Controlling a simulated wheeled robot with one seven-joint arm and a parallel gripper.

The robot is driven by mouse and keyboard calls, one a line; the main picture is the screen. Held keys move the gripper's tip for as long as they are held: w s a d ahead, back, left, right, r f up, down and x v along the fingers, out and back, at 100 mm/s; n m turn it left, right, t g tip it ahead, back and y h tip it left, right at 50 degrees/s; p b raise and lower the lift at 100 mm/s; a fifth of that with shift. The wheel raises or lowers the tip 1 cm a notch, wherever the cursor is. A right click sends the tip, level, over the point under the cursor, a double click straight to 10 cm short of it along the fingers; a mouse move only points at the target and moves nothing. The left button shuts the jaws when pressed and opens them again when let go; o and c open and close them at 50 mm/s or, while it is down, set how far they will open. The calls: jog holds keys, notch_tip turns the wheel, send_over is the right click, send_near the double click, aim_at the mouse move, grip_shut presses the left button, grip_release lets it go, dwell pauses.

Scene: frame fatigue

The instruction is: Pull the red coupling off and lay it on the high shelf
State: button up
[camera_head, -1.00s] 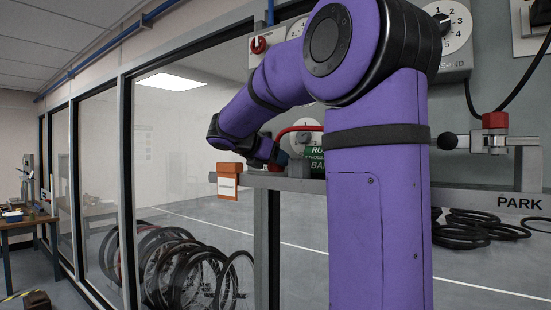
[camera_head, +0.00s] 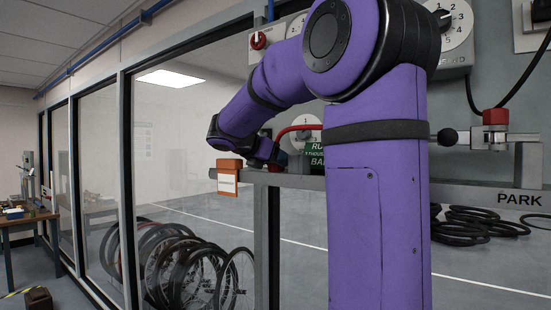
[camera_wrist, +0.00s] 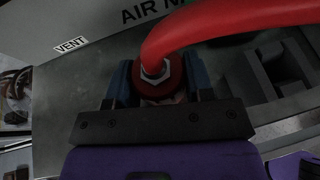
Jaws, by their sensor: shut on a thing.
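In the wrist view my gripper (camera_wrist: 158,82) has its two blue fingers on either side of the red coupling (camera_wrist: 172,72), closed on it. A metal hex nut sits on top of the coupling, and a thick red hose (camera_wrist: 240,18) curves from it to the upper right. In the head view the red hose (camera_head: 296,129) shows just behind my purple arm's far end. The gripper and coupling cannot be made out clearly there. I cannot pick out the high shelf with certainty.
The wrist view shows a VENT label (camera_wrist: 70,45) and a recessed dark tray (camera_wrist: 280,65). Wheels (camera_head: 195,265) stand at the lower left.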

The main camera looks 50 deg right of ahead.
jog(key=shift+f, duration=0.2)
jog(key=o, duration=1.1)
jog(key=v, duration=1.1)
jog(key=shift+d, duration=0.1)
